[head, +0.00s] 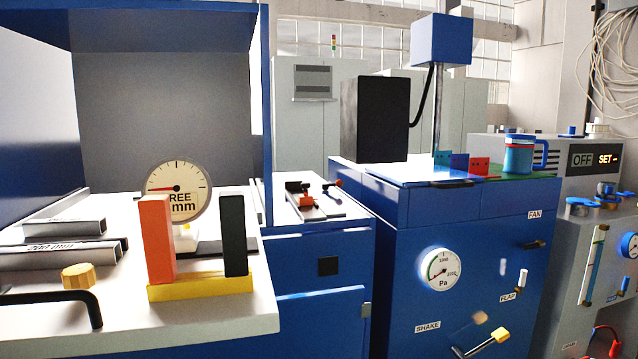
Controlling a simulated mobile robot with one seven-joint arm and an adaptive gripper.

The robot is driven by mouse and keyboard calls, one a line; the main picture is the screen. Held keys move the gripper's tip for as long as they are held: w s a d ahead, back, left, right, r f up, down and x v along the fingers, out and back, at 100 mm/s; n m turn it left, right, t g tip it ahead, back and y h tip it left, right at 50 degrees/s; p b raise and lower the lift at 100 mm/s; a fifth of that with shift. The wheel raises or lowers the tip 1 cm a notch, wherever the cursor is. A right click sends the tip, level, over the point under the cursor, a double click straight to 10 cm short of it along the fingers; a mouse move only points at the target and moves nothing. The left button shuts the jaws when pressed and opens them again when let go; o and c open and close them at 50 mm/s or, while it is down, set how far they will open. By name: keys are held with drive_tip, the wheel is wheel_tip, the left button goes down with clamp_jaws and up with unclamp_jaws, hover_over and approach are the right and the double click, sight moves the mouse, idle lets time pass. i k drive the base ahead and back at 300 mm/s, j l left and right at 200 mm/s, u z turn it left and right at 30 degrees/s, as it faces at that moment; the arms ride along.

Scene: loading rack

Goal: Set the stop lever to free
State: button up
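A round dial gauge (163,205) marked "mm" stands on the white bench at left. Lettering that reads "REE" shows on or in front of its face; its first part is hidden by an upright orange-red block (158,240). A black upright block (234,236) stands to its right, both on a yellow base (200,288). A bent black bar (60,297) lies at the bench's lower left, by a yellow knob (78,276). I cannot tell for sure which part is the stop lever, or its setting. My gripper is not in view.
Metal profiles (70,252) lie on the bench's left. Red-tipped clamps (300,189) sit on the bench behind. A blue cabinet (400,290) at right carries a pressure dial (438,272) and a yellow-ended lever (486,344) near "SHAKE". A blue mug (518,155) stands on top.

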sight(339, 182)
drive_tip(key=l, duration=0.2)
drive_tip(key=i+l+z, duration=0.2)
drive_tip(key=z, duration=0.25)
drive_tip(key=i+l+z, duration=0.1)
drive_tip(key=z, duration=0.3)
drive_tip(key=i+z, duration=0.3)
drive_tip(key=z, duration=0.15)
drive_tip(key=i+z, duration=0.2)
drive_tip(key=z, duration=0.25)
drive_tip(key=i+u, duration=0.35)
drive_tip(key=u, duration=0.15)
drive_tip(key=i+u, duration=0.1)
drive_tip(key=u, duration=0.3)
drive_tip(key=l+u, duration=0.2)
drive_tip(key=u, duration=0.2)
drive_tip(key=i+l+u, duration=0.15)
drive_tip(key=u, duration=0.3)
drive_tip(key=i+l, duration=0.75)
